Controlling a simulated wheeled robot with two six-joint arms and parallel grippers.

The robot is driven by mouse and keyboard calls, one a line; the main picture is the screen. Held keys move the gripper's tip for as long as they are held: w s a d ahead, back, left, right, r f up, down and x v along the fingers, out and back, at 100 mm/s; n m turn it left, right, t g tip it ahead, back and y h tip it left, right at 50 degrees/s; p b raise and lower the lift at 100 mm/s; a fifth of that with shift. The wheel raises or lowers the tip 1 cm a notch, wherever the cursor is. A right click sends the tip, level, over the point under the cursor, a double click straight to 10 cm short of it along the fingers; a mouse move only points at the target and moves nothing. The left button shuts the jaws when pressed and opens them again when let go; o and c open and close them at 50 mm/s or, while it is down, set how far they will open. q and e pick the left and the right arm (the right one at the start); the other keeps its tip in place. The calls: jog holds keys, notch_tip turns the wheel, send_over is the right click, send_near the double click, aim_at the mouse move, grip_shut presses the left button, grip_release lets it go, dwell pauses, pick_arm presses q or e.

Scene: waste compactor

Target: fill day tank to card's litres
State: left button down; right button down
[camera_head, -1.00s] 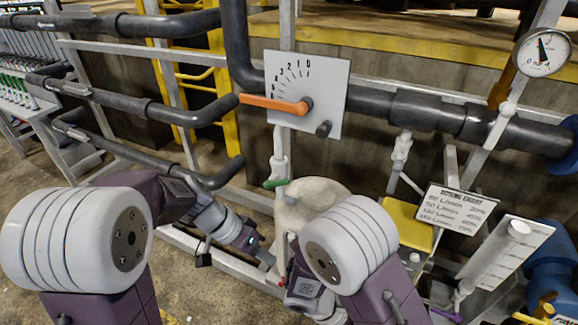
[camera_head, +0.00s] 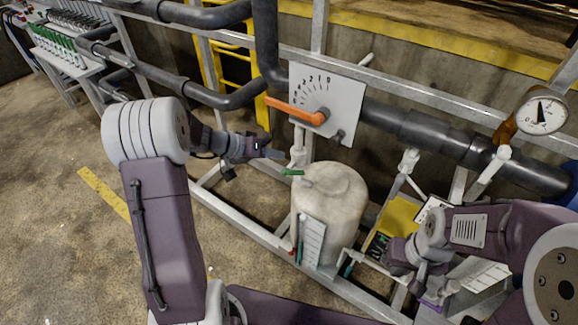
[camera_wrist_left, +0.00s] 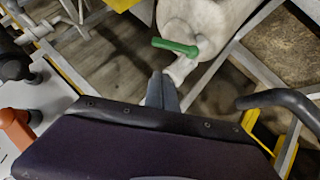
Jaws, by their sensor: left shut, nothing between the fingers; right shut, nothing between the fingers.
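The pale day tank (camera_head: 335,205) stands upright in a grey frame, with a white scale strip (camera_head: 312,240) on its front. A green lever (camera_head: 292,172) sits on the pipe at its top left; it also shows in the left wrist view (camera_wrist_left: 175,47). An orange lever (camera_head: 295,110) points left on a numbered dial plate (camera_head: 338,98). My left gripper (camera_head: 274,154) is shut and empty, just left of the green lever, apparently apart from it. My right gripper (camera_head: 388,252) is shut by the yellow box, its fingertips hard to make out. The printed card (camera_head: 428,208) is mostly hidden behind my right arm.
A pressure gauge (camera_head: 541,113) is at the upper right. A yellow-topped box (camera_head: 398,218) stands right of the tank. Dark pipes (camera_head: 200,85) and grey rails run behind. A yellow ladder (camera_head: 235,75) is at the back. Open floor lies left.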

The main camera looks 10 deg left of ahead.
aim_at(297, 172)
pick_arm(q)
jog(key=shift+w+d+f, duration=0.15)
jog(key=shift+d+f, duration=0.5)
jog(key=shift+f, duration=0.25)
jog(key=shift+w+d+f, duration=0.2)
jog(key=shift+d+f, duration=0.5)
jog(key=shift+f, duration=0.2)
jog(key=shift+w+d+f, duration=0.15)
jog(key=shift+d+f, duration=0.5)
jog(key=shift+f, duration=0.25)
jog(key=b, duration=0.2)
jog(key=f+b, duration=0.1)
jog(key=shift+s+d+f+b, duration=0.15)
jog(key=shift+d+f+b, duration=0.1)
jog(key=shift+d+b, duration=0.1)
jog(key=shift+s+d+b, duration=0.1)
jog(key=shift+d+b, duration=0.1)
jog(key=shift+b, duration=0.25)
jog(key=shift+r, duration=0.25)
